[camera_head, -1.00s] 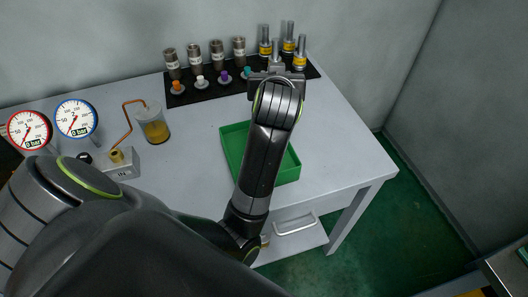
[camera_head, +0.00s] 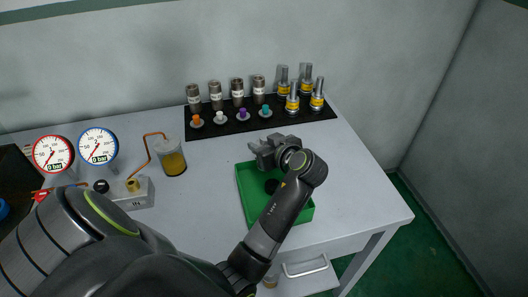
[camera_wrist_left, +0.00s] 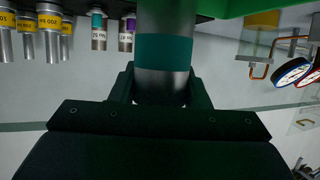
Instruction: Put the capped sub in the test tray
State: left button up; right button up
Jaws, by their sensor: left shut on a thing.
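My left gripper (camera_head: 270,150) is over the far part of the green test tray (camera_head: 304,217). In the left wrist view, it is shut on the capped sub (camera_wrist_left: 163,85), a steel cylinder with a teal band. That view is upside down, so the sub hangs below the jaws; its lower end is out of frame. The tray's green side (camera_wrist_left: 185,10) shows beside it. In the head view a dark round patch lies under the gripper; I cannot tell whether it is the sub or shadow. My right gripper is not in view.
A black mat (camera_head: 222,130) at the back holds grey labelled pipes (camera_head: 215,95), coloured caps (camera_head: 242,115) and yellow-banded fittings (camera_head: 317,95). Left of the tray stand a cup of amber liquid (camera_head: 173,162), a metal block (camera_head: 140,197) and two gauges (camera_head: 98,146). The table right of the tray is clear.

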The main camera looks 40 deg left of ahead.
pick_arm(q)
jog(key=shift+f, duration=1.35)
jog(key=o, duration=0.8)
jog(key=shift+f, duration=0.2)
jog(key=o, duration=0.5)
jog(key=shift+c, duration=0.2)
jog(key=shift+r, duration=0.25)
jog(key=shift+d, duration=0.1)
